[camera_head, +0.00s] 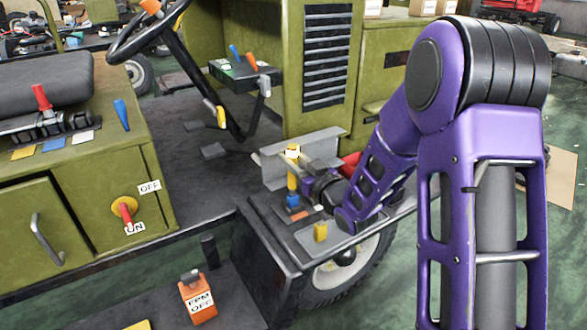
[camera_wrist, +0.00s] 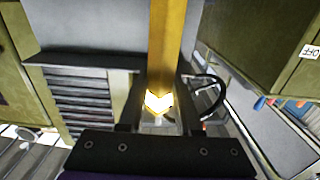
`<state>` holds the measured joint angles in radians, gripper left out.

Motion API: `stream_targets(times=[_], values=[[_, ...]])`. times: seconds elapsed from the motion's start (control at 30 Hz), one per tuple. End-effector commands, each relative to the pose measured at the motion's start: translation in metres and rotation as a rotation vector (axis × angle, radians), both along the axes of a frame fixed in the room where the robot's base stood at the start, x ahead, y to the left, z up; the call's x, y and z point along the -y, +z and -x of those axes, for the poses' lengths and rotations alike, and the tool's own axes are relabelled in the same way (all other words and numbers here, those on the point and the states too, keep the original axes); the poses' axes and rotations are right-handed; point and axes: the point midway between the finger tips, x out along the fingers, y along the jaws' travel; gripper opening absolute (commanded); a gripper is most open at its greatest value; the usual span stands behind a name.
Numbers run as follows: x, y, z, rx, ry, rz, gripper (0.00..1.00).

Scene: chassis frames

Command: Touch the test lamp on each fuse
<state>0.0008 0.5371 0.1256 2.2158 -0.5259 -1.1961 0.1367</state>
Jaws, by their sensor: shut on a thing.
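The test lamp is a yellow stick (camera_head: 292,181) with a pale, bright end at its top, held roughly upright over the small panel (camera_head: 345,240) above the front wheel. My gripper (camera_head: 303,184) is shut on it from the right. In the wrist view the yellow stick (camera_wrist: 165,45) runs between my fingers (camera_wrist: 158,108), and a bright glowing part shows there. A blue piece (camera_head: 293,201), likely a fuse, is right at the lamp's lower end; I cannot tell whether they touch. A flat orange piece (camera_head: 303,215) and a yellow block (camera_head: 320,231) lie nearer the front.
A grey metal angle plate (camera_head: 300,150) stands behind the lamp. A red thing (camera_head: 351,165) is partly hidden behind my arm. A red-and-yellow ON/OFF switch (camera_head: 123,210) is on the green cabinet at left. An orange labelled box (camera_head: 197,298) stands in front. The steering wheel (camera_head: 150,30) is at upper left.

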Motion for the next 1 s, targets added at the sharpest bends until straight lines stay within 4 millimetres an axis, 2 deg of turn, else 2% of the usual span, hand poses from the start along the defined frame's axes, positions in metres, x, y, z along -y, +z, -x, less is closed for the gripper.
stream_targets(times=[0.27,0.8,1.0], values=[[0.0,0.002,0.0,-0.004,0.0,0.001,0.0],[0.0,0.045,0.0,0.0,0.0,0.0,0.0],[0.0,0.05,0.0,-0.001,0.0,0.001,0.0]])
